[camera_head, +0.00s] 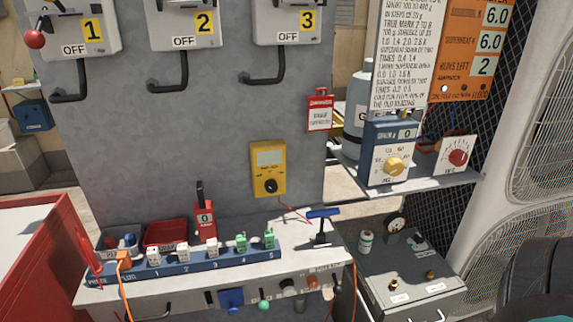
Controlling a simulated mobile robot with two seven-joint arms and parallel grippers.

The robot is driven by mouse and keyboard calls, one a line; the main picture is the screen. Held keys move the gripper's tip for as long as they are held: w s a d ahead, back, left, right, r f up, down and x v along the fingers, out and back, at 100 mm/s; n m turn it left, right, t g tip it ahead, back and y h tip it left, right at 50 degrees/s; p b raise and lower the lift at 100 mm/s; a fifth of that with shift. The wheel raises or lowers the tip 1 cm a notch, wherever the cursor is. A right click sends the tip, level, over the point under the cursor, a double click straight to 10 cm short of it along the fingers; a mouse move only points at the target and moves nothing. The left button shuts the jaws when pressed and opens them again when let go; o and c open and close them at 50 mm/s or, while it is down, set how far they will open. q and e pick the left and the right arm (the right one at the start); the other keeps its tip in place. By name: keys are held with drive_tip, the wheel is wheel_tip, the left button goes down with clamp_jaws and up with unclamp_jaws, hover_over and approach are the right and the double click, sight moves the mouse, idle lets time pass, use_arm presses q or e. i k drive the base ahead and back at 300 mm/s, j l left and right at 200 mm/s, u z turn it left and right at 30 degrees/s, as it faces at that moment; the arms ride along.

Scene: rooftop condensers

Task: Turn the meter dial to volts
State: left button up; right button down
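The yellow meter (268,158) is mounted upright on the grey panel, above the bench. It has a pale blank-looking screen at the top and a dark round dial (271,186) low on its face. Small marks surround the dial, too small to read, and I cannot tell which one it points to. A thin red lead runs from near the meter down toward the bench. Neither of my grippers can be made out in this view, and nothing touches the meter.
The bench (215,285) below holds a blue rack (215,258) of numbered plugs, a red tray (165,234), a red device (205,222) and a blue-handled tool (322,222). Lever switches hang above. A shelf at right carries a yellow-knobbed box (390,150). Space before the meter looks clear.

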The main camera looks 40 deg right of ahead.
sight(271, 186)
drive_tip(key=z, duration=1.15)
